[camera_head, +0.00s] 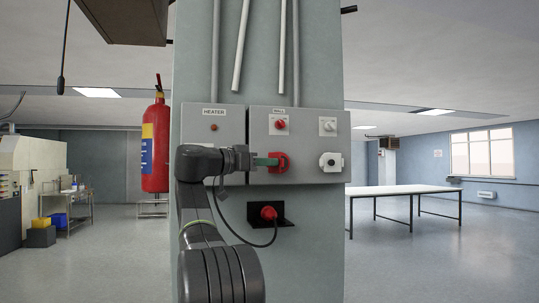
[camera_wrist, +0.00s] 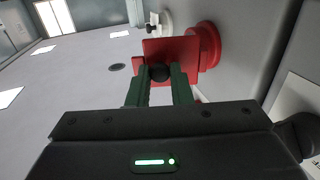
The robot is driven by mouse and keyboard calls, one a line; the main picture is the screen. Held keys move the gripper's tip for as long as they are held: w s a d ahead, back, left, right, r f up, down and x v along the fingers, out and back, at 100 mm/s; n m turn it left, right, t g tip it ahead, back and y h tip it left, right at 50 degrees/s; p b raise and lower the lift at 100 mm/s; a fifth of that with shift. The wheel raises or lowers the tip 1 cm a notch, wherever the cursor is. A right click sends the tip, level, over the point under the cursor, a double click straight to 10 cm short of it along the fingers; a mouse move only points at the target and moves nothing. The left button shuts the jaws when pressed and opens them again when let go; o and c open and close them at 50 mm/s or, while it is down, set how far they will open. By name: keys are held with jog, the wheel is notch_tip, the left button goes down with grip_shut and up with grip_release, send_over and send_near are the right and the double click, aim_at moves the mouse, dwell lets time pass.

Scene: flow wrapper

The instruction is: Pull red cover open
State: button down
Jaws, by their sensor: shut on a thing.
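The red cover (camera_wrist: 172,50) is a flat red flap on a round red socket on the grey wall box. In the wrist view it stands out from the socket (camera_wrist: 207,45), with a dark round knob (camera_wrist: 160,73) at its near edge. My gripper (camera_wrist: 161,90) has its two green fingers closed around the knob area of the cover. In the head view the red cover (camera_head: 279,162) is at the lower left of the right-hand box, and my gripper (camera_head: 264,161) reaches it from the left. The fingers partly hide the cover's edge.
The grey box (camera_head: 300,120) also carries a red knob, a white knob and a white socket (camera_head: 331,162). The heater box (camera_head: 212,125) is left of it. A red plug (camera_head: 268,212) with a black cable is below. A fire extinguisher (camera_head: 156,148) hangs left.

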jog(key=shift+a+m+g, duration=0.2)
jog(key=shift+m+g, duration=0.1)
jog(key=shift+g, duration=0.1)
jog(key=c, duration=1.3)
grip_release()
jog(key=shift+a, duration=0.1)
jog(key=p+v, duration=0.1)
jog(key=v, duration=1.2)
jog(key=shift+a+f, duration=0.2)
jog(key=shift+a, duration=0.1)
